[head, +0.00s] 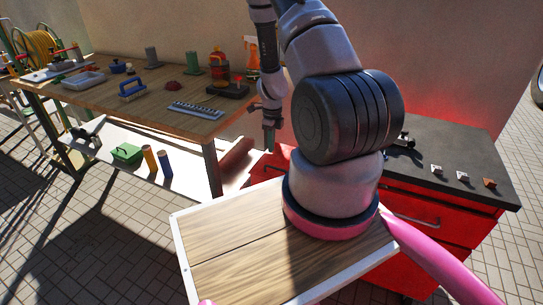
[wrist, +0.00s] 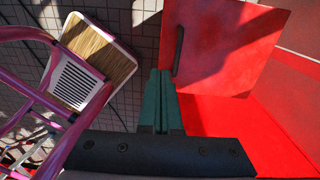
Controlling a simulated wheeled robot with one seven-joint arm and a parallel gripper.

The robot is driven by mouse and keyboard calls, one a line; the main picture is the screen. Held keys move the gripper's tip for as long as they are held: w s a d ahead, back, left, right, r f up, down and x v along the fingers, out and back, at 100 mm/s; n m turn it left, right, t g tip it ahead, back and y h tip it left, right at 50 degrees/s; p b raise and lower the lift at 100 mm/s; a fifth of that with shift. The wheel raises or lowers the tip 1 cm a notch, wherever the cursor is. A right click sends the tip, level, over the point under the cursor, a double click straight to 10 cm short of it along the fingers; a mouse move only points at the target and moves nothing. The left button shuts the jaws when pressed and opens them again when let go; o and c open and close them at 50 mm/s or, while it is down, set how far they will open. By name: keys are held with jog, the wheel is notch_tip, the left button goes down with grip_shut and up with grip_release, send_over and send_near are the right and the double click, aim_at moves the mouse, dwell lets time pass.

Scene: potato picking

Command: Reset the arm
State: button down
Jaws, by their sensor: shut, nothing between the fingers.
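My gripper (head: 269,146) hangs down from my arm between the wooden workbench and the red cabinet in the head view. In the wrist view its two green fingers (wrist: 161,98) are together, with nothing held between them. A red panel with a dark handle (wrist: 179,50) is just right of the fingertips in the wrist view. I cannot tell whether the fingers touch it. My arm rises from my wood-topped base and bends over at the top of the head view, hiding part of the cabinet behind it.
The red cabinet (head: 440,215) at right has a dark top with small items. Paved floor is open at front left.

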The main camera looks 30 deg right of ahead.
jog(key=a+r+n+t+y, duration=0.1)
jog(key=a+r+n, duration=0.2)
jog(key=r, duration=0.7)
jog(key=a+r+n+t, duration=0.1)
jog(key=a+r+n, duration=0.25)
jog(key=r, duration=0.65)
jog(key=a+r+n+t+y, duration=0.1)
jog(key=a+r+n+t, duration=0.2)
jog(key=r, duration=0.8)
jog(key=s+a+r+n+t, duration=0.1)
jog(key=s+a+r+n, duration=0.1)
jog(key=s+r+n, duration=0.5)
jog(key=s+a+r+n+t, duration=0.1)
jog(key=s+a+r+n, duration=0.1)
jog(key=s+r+n, duration=0.6)
jog(key=s+r, duration=0.4)
jog(key=shift+s+a+t+h, duration=0.3)
jog(key=shift+s+a, duration=0.05)
jog(key=shift+s, duration=0.05)
